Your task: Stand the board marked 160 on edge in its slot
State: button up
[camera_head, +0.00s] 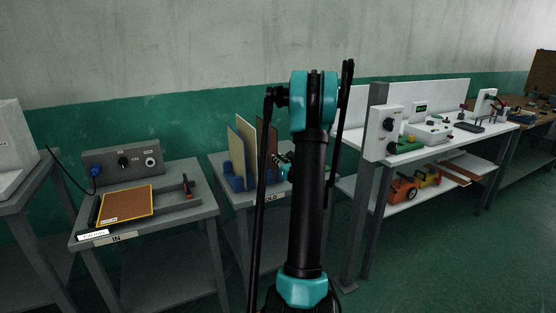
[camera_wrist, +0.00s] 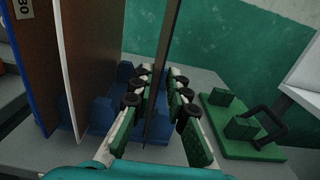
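In the head view a brown board with a yellow border (camera_head: 126,203) lies flat on the left table; its small label is too small to read. Several boards stand on edge in a blue rack (camera_head: 236,183) on the middle table. In the wrist view my gripper (camera_wrist: 162,74) is open, its fingers on either side of a thin dark board (camera_wrist: 163,60) standing upright in the blue rack (camera_wrist: 101,113). Gaps show between pads and board. To the left stand a pale-edged board (camera_wrist: 77,60) and a blue-edged board (camera_wrist: 33,65) with a partly cut-off number. I cannot make out a 160 mark.
A grey control box (camera_head: 123,160) stands behind the flat board. A green fixture with a dark handle (camera_wrist: 240,127) is right of the rack. A white bench (camera_head: 440,143) with devices stands farther right. My arm hides part of the middle table.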

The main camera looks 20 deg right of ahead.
jog(key=shift+s, duration=2.1)
jog(key=o, duration=0.5)
jog(key=shift+o, duration=0.2)
jog(key=s, duration=0.7)
jog(key=shift+s+d, duration=0.2)
jog(key=shift+s, duration=0.05)
